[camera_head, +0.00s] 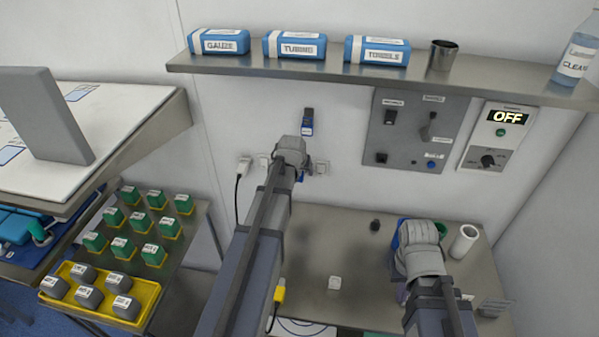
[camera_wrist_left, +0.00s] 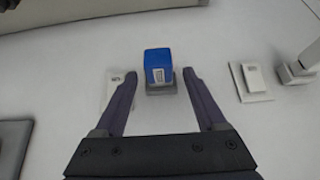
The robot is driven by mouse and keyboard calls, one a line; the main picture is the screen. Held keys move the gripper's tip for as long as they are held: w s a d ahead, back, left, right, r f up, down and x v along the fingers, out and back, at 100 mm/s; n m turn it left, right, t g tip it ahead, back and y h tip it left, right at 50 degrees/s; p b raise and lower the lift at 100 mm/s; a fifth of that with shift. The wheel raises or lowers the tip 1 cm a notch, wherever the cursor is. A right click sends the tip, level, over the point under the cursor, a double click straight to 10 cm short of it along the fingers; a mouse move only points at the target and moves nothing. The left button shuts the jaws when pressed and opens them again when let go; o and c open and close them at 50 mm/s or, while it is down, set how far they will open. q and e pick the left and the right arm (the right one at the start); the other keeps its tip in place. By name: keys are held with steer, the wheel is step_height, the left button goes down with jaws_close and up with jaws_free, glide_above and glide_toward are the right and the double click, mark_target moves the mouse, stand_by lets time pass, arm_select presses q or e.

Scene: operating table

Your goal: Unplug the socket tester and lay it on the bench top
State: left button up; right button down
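The socket tester is a blue block (camera_wrist_left: 158,66) with a white label, in a grey wall socket. In the left wrist view it sits between my left gripper's (camera_wrist_left: 160,74) fingertips, which are apart with a gap on each side. In the head view my left gripper (camera_head: 304,163) is at the wall over the socket row and hides most of the tester. The bench top (camera_head: 335,235) is below.
White sockets flank the tester, one left with a plug (camera_head: 244,166) and cord. A dark and blue item (camera_head: 307,122) is on the wall above. A small white cube (camera_head: 335,283), dark knob (camera_head: 375,225) and white roll (camera_head: 464,241) stand on the bench. Its middle is mostly clear.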

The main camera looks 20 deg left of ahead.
arm_select(q)
jaws_close()
stand_by(0.9)
